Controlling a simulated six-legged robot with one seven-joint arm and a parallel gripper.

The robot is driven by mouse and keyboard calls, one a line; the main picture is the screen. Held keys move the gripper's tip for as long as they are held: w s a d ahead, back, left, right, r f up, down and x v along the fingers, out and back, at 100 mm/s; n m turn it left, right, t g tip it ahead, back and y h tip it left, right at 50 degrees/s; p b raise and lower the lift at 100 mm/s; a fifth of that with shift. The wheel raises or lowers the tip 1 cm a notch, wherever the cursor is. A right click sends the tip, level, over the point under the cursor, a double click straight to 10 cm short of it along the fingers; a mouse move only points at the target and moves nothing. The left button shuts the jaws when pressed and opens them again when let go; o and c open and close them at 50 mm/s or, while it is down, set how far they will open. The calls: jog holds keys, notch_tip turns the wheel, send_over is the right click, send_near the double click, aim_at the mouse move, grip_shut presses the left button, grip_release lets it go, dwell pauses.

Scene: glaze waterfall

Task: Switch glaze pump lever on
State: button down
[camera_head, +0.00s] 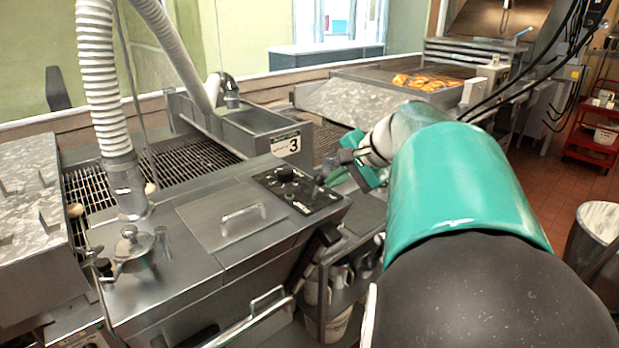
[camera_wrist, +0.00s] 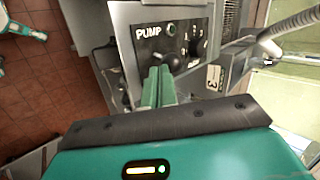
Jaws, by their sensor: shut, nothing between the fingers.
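The dark control panel (camera_head: 297,196) sits on the near right corner of the steel glaze machine. In the head view my gripper (camera_head: 337,176) is at the panel's right end, partly hidden by my own arm. The lever's on or off position is unclear.
A lidded steel hopper with a handle (camera_head: 240,219) lies left of the panel, with a wire conveyor (camera_head: 190,160) behind it. A "3" sign (camera_head: 286,144) stands behind the panel. A fryer with doughnuts (camera_head: 425,82) is farther back. Open tiled floor (camera_head: 560,180) lies to the right.

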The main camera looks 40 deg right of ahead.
jog(key=w+g, duration=0.1)
jog(key=w+r+g, duration=0.1)
jog(key=shift+g, duration=0.3)
jog(key=w+g, duration=0.2)
jog(key=g, duration=0.1)
jog(key=shift+w+r, duration=0.35)
jog(key=shift+w, duration=0.05)
jog(key=shift+s+r, duration=0.1)
jog(key=shift+s, duration=0.15)
jog(key=shift+w, duration=0.2)
jog(key=shift+s+r, duration=0.15)
jog(key=shift+r, duration=0.65)
